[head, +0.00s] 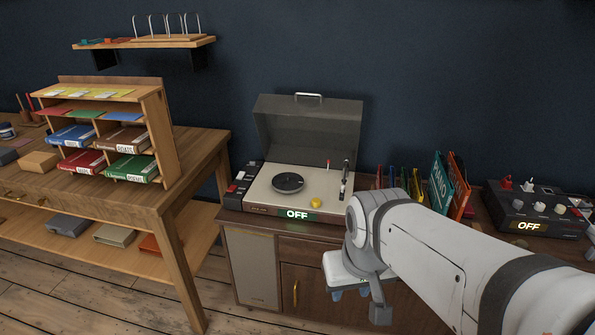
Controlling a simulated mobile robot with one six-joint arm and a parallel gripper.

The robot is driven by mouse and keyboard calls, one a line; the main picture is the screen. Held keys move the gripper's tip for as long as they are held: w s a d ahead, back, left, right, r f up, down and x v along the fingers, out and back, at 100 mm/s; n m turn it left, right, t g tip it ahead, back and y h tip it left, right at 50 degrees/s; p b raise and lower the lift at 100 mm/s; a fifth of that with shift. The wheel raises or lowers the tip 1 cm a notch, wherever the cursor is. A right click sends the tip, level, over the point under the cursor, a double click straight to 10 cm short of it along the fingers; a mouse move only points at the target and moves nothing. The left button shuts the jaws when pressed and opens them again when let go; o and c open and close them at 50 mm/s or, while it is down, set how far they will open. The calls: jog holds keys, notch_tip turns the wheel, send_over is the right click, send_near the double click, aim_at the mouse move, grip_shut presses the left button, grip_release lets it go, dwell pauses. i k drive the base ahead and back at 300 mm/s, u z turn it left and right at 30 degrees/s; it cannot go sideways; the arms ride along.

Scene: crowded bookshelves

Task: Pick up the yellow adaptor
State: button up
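A small yellow piece (315,202), which looks like the adaptor, sits at the front right of the record player's (265,200) cream top deck. It is right of the dark round platter (288,183). My gripper (350,293) hangs at the end of my arm, lower and to the right of the yellow piece, in front of the cabinet and apart from the deck. Its bluish tips are small and partly hidden by my arm, so their opening is unclear. I see nothing held.
The player's grey lid (308,130) stands open behind the deck. Upright coloured sleeves (440,180) and a dark control box (538,208) stand to the right. A wooden table (190,150) with a book rack is at left. An OFF sign (298,215) fronts the player.

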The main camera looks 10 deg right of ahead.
aim_at(316, 202)
jog(key=z, duration=0.2)
jog(key=i, duration=1.1)
jog(key=u, duration=0.1)
